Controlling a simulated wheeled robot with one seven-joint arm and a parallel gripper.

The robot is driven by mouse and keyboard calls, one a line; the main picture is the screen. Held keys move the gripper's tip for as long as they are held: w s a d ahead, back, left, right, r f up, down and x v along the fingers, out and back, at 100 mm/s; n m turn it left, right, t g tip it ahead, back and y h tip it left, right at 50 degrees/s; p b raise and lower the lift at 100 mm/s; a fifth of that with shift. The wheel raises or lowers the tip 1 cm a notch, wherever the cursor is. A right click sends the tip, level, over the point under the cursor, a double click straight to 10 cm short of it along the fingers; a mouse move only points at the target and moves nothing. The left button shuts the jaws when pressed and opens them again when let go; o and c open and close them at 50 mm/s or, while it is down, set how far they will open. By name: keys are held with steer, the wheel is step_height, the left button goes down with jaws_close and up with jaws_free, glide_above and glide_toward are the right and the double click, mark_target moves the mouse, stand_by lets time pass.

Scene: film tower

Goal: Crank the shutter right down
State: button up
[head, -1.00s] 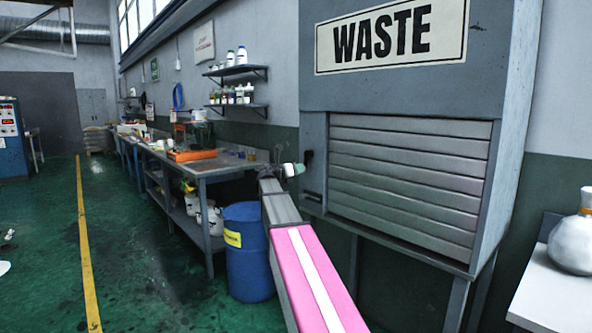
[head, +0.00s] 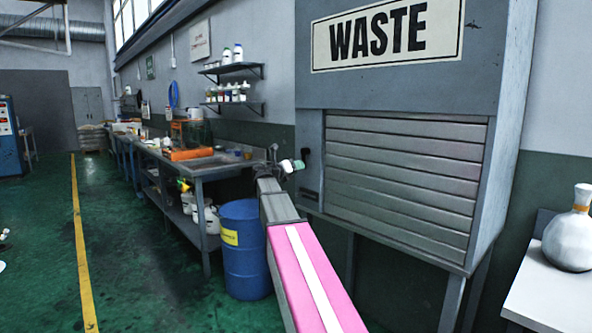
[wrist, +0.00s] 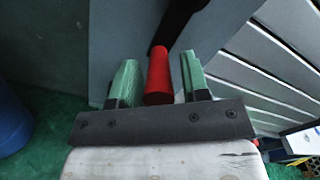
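The grey slatted shutter (head: 405,185) is on the front of the waste cabinet (head: 520,120). Its slats fill the opening as far as I can see. The crank (head: 306,158) is a dark arm on the cabinet's left side. In the wrist view its red handle (wrist: 158,85) sits between the two green fingers of my gripper (wrist: 158,62). The fingers are apart, with a narrow gap on each side of the handle, so it is not clamped. In the head view my gripper (head: 287,163) is small, just left of the crank.
A blue barrel (head: 245,250) stands left of my arm, by a long workbench (head: 205,168). A white side table (head: 545,300) with a white flask (head: 570,235) stands at the right. Open green floor lies to the left.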

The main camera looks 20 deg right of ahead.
steer(key=shift+a, duration=0.1)
steer(key=v, duration=1)
steer(key=shift+a, duration=0.3)
steer(key=shift+s, duration=0.15)
steer(key=s+a+f+m+g+y, duration=0.1)
steer(key=s+f+m+y, duration=0.25)
steer(key=f, duration=0.65)
steer(key=s+a+f+m+g+y, duration=0.15)
steer(key=s+f+m, duration=0.3)
steer(key=f, duration=0.45)
steer(key=s+a+f+m+y, duration=0.1)
steer(key=s+f+m+y, duration=0.3)
steer(key=f, duration=0.6)
steer(key=s+a+f+m+g+y, duration=0.2)
steer(key=s+a+f+m+y, duration=0.2)
steer(key=s+f+m, duration=0.3)
steer(key=s+a+f+m+g+y, duration=0.1)
steer(key=s+a+f+m+y, duration=0.3)
steer(key=s+a+f+m, duration=0.3)
step_height(320, 180, down, 3)
steer(key=s+m, duration=0.1)
steer(key=m, duration=0.2)
steer(key=shift+f+g, duration=0.2)
steer(key=shift+g, duration=0.15)
steer(key=shift+d, duration=0.1)
